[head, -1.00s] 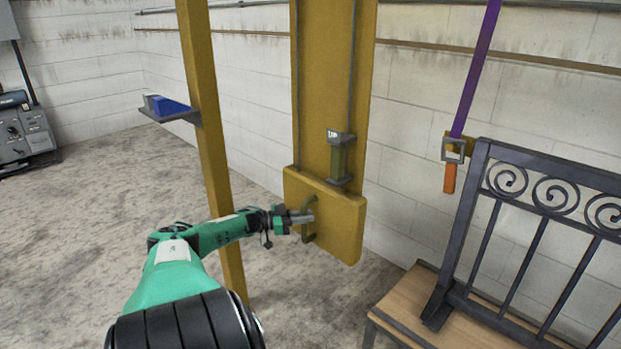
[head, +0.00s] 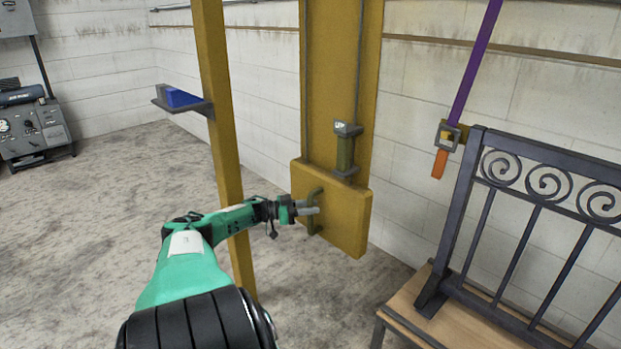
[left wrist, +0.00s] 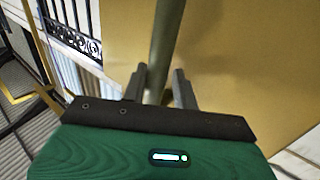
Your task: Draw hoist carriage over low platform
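The hoist carriage appears to be the yellow block (head: 345,225) low on the yellow upright panel in the head view. A dull green bar handle (head: 313,222) stands on its face. My left gripper (head: 314,208) is at this handle, its fingers apart. In the left wrist view, the handle (left wrist: 165,45) runs down between the two fingers (left wrist: 159,86), with a gap beside it, so the gripper looks open around the bar. The low platform may be the wooden-topped bench (head: 455,315) at the lower right. My right gripper is not in view.
A yellow post (head: 222,140) with a small shelf (head: 182,105) stands close to my left arm. A dark scrolled metal railing (head: 545,200) rises from the bench. A purple strap (head: 475,65) hangs by the wall. Open floor lies left.

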